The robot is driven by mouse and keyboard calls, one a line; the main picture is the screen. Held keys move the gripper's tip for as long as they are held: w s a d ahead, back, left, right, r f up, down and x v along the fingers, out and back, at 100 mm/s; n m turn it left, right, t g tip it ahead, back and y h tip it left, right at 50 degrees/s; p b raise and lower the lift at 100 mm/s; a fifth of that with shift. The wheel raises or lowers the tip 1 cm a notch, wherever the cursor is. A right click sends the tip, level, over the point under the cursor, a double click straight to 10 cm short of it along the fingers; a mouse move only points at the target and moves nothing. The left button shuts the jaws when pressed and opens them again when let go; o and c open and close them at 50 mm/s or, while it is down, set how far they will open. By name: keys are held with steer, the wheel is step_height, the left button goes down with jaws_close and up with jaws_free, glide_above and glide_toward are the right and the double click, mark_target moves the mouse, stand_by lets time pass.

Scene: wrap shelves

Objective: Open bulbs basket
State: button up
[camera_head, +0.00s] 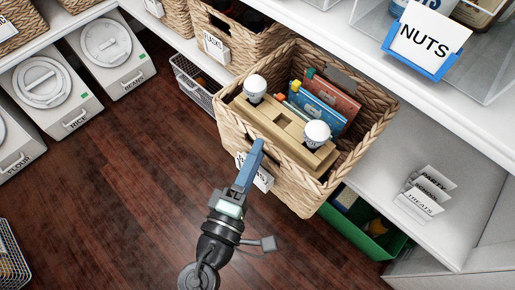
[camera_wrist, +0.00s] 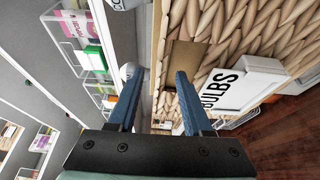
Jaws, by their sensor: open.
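The bulbs basket (camera_head: 290,180) is a woven wicker basket standing out past the shelf edge in the head view. It holds a light wooden holder (camera_head: 285,125), two white bulbs (camera_head: 255,88) and several coloured flat packs (camera_head: 325,98). Its white label reads BULBS (camera_wrist: 235,90) in the wrist view; my gripper partly hides it in the head view. My gripper (camera_wrist: 160,98) is open at the front wall, also seen in the head view (camera_head: 256,150). One finger is on the label side and one toward the inside; I cannot tell whether they touch the wicker.
Another wicker basket (camera_head: 240,45) stands behind on the left, with a wire basket (camera_head: 195,85) lower down. A green bin (camera_head: 375,240) is below right. A NUTS bin (camera_head: 428,40) is on the upper shelf. The wooden floor (camera_head: 110,190) in front is clear.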

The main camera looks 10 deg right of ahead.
steer(key=v, duration=1.1)
steer(key=shift+s+p, duration=0.3)
steer(key=shift+p, duration=0.15)
steer(key=shift+a, duration=0.1)
